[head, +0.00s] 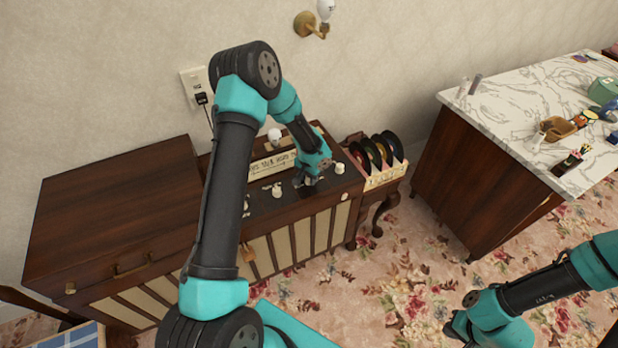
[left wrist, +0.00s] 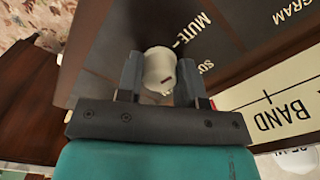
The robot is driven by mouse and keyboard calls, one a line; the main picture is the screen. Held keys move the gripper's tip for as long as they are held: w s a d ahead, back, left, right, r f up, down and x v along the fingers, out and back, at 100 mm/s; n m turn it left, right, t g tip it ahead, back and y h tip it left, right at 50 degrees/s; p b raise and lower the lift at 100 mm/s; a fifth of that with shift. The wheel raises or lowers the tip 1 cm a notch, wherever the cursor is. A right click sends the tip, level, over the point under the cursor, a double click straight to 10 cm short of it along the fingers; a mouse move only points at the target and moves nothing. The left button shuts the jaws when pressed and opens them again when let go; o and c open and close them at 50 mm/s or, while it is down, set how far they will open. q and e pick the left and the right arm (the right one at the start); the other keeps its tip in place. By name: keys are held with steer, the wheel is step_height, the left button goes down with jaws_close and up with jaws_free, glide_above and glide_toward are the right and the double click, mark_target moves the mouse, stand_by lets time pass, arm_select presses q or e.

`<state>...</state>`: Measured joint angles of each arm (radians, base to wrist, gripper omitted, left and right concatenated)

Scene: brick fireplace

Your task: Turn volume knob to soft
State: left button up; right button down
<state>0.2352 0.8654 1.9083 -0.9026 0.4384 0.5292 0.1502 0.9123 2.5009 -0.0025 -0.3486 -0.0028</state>
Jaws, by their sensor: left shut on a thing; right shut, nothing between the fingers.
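The radio console (head: 330,215) is a dark wooden cabinet with a dark control panel and a striped front, against the wall. My left gripper (head: 303,184) reaches down onto this panel. In the left wrist view, a cream knob (left wrist: 159,66) with a short dark mark sits between the two fingers of the left gripper (left wrist: 160,80), which is shut on it. The lettering "MUTE" and part of a word starting "SO" show beside it. In the head view the gripper hides this knob. My right gripper (head: 458,328) is shut and empty over the carpet at lower right.
Another cream knob (head: 339,168) stands on the panel to the right of my left gripper. A record rack (head: 385,178) is right of the console. A marble-topped cabinet (head: 490,170) stands farther right. Flowered carpet (head: 400,270) lies open in front.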

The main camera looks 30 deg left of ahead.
arm_select(q)
steer(key=m, duration=1)
steer(key=shift+a, duration=0.1)
stand_by(0.3)
steer(key=o, duration=0.9)
step_height(320, 180, up, 17)
steer(key=shift+r, duration=0.2)
stand_by(0.4)
